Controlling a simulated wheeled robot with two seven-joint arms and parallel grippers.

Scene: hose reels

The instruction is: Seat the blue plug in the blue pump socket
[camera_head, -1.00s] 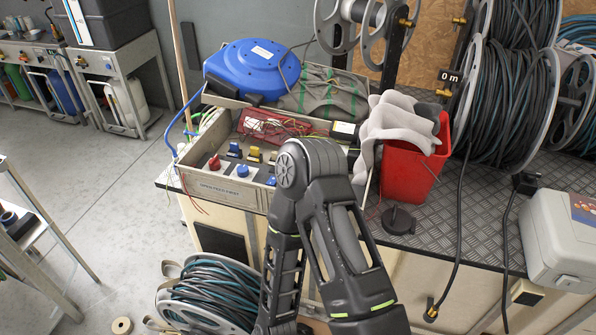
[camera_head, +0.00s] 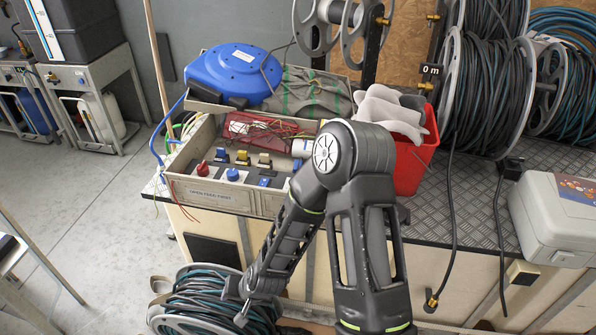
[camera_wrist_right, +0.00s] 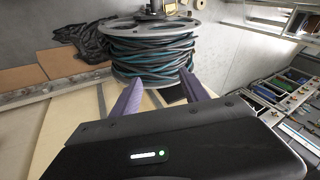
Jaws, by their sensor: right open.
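In the head view a grey socket box (camera_head: 225,196) stands on the bench, with a round blue piece (camera_head: 233,175), a red piece (camera_head: 203,169) and several small blue and yellow blocks on its panel. I cannot tell which of them is the blue plug or the blue pump socket. My right forearm points down and left, and its end is in front of the hose reel on the floor. In the right wrist view my right gripper (camera_wrist_right: 161,78) is open and empty, its two fingers apart, with the teal and black hose reel (camera_wrist_right: 150,52) beyond them. My left gripper is out of view.
A blue cable reel (camera_head: 236,73) sits behind the box. A red bucket (camera_head: 413,165) with grey cloth and a pale case (camera_head: 553,222) stand on the bench right of my arm. Large hose reels (camera_head: 487,95) stand at the back. Open floor lies left.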

